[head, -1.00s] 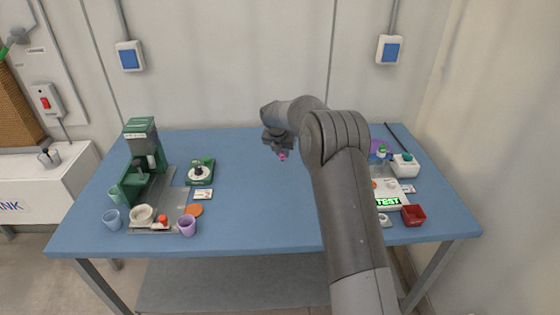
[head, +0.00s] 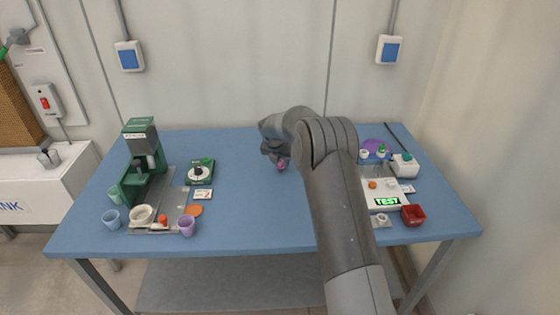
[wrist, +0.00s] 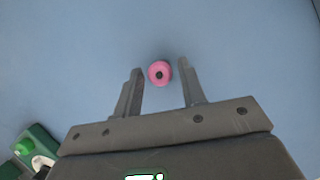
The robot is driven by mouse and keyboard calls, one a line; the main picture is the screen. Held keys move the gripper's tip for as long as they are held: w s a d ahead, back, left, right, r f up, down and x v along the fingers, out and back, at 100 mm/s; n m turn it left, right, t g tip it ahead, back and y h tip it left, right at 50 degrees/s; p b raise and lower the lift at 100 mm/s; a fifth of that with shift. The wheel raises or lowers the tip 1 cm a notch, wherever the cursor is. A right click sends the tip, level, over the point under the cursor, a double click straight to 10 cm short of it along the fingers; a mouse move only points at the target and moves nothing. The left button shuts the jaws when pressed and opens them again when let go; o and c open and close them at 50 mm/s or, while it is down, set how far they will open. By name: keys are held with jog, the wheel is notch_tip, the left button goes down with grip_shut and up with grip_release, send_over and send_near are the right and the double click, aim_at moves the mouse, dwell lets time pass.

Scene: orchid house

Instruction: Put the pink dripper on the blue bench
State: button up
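The pink dripper (head: 281,166) is small and round. In the head view it shows just below my gripper (head: 275,157), over the middle of the blue bench (head: 245,210). In the wrist view the pink dripper (wrist: 160,73), with a dark centre, lies between the fingertips of my gripper (wrist: 161,67). There is a narrow gap on each side of it, so the fingers are open around it and apart from it. It appears to sit on the blue bench (wrist: 240,60); the contact itself is hard to see.
A green machine (head: 140,160) with cups stands at the left, beside a green-and-white round device (head: 199,172). A purple cup (head: 187,226) is at the front left. At the right are a scale (head: 386,202) and a red box (head: 413,216). The bench middle is clear.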

jog(key=shift+o, duration=0.7)
jog(key=shift+r, duration=0.1)
jog(key=shift+r, duration=0.25)
jog(key=v, duration=1.2)
jog(key=s+d+r+m, duration=0.4)
jog(key=s+r+m, duration=0.4)
jog(key=s, duration=0.4)
jog(key=s+d+r+m, duration=0.4)
jog(key=s+r+m, duration=0.45)
jog(key=s, duration=0.35)
jog(key=s+d+f+m+y, duration=0.1)
jog(key=s+m, duration=0.6)
jog(key=s, duration=0.5)
jog(key=s+d+f+m+t, duration=0.1)
jog(key=s+d+f+m, duration=0.1)
jog(key=s+m, duration=0.6)
jog(key=s, duration=0.5)
jog(key=shift+f+y, duration=0.3)
jog(key=shift+y, duration=0.1)
